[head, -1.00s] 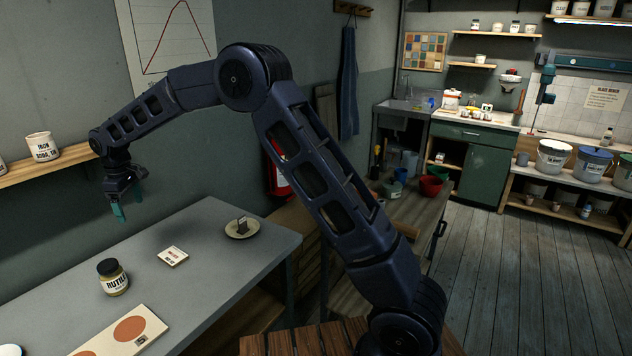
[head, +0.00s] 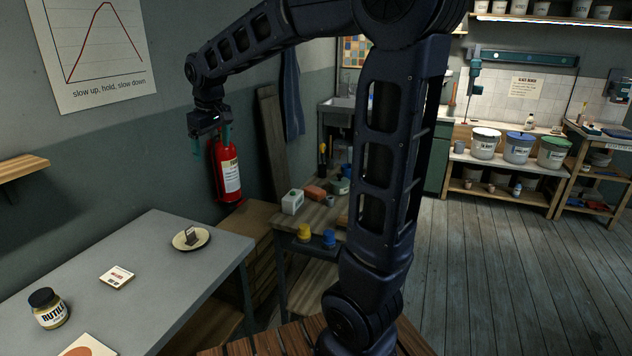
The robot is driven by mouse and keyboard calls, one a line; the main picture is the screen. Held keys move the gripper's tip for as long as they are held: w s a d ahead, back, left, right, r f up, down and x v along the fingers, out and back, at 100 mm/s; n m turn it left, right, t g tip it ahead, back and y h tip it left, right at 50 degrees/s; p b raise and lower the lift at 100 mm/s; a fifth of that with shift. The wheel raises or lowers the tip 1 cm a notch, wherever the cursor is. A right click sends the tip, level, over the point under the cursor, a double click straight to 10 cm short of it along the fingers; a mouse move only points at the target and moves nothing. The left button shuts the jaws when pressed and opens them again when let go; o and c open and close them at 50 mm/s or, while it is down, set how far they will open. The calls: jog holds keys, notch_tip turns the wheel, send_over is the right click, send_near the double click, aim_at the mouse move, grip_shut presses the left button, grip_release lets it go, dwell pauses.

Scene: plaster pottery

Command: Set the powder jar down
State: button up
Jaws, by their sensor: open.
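The powder jar (head: 49,308), with a dark lid and a pale label reading "RUTIL...", stands upright on the grey table (head: 150,265) at the lower left of the head view. Nothing touches it. My gripper (head: 211,145) is open, with teal fingers pointing down and nothing between them. It is well above and apart from the jar, toward the back right, and shows in front of the wall and the red fire extinguisher.
A small white card (head: 117,277) and a round plate (head: 188,240) with a dark item on it lie on the table. A board with an orange disc (head: 80,350) is near the jar. A red fire extinguisher (head: 227,172) hangs on the wall behind my gripper.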

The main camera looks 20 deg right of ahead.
jog(key=s+d+f+m+t, duration=0.1)
jog(key=s+d+f+m, duration=0.1)
jog(key=s+d, duration=0.9)
jog(key=s+d+f+m, duration=0.3)
jog(key=s+d+m, duration=0.2)
jog(key=s+d, duration=0.6)
jog(key=shift+f+m+t+h, duration=0.25)
jog(key=shift+m+t+h, duration=0.05)
jog(key=shift+t, duration=0.1)
